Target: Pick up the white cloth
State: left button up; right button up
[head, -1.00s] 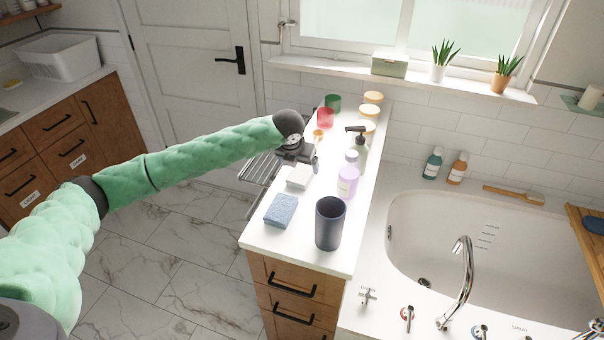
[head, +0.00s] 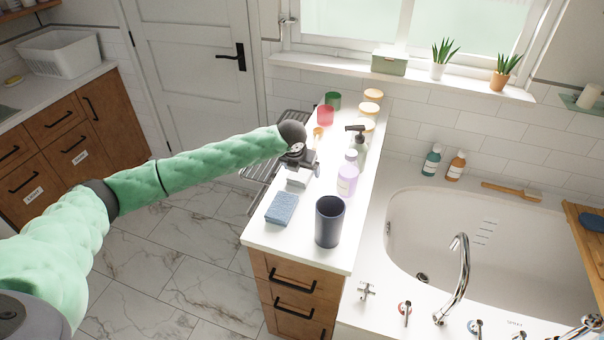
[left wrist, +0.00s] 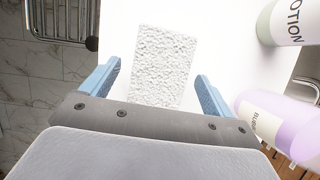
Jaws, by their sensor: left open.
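The white cloth (head: 297,182), a small folded block with a rough looped surface, lies on the white counter behind the blue sponge. In the left wrist view the cloth (left wrist: 162,62) lies ahead of and between my open fingers, with a gap to each side. My left gripper (head: 302,167) is open and empty, pointing down over the cloth and hiding part of it in the head view. I cannot tell the exact height between the fingers and the counter. My right gripper is out of view.
A lilac bottle (head: 347,180) stands close on the right of the gripper, with a pump bottle (head: 358,146) behind it. A blue sponge (head: 281,208) and a dark cup (head: 329,222) are in front. A metal rack (head: 262,170) is left of the counter.

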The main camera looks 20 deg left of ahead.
pick_arm(q)
jog(key=shift+f, duration=0.25)
dwell(0.3)
jog(key=c, duration=1.1)
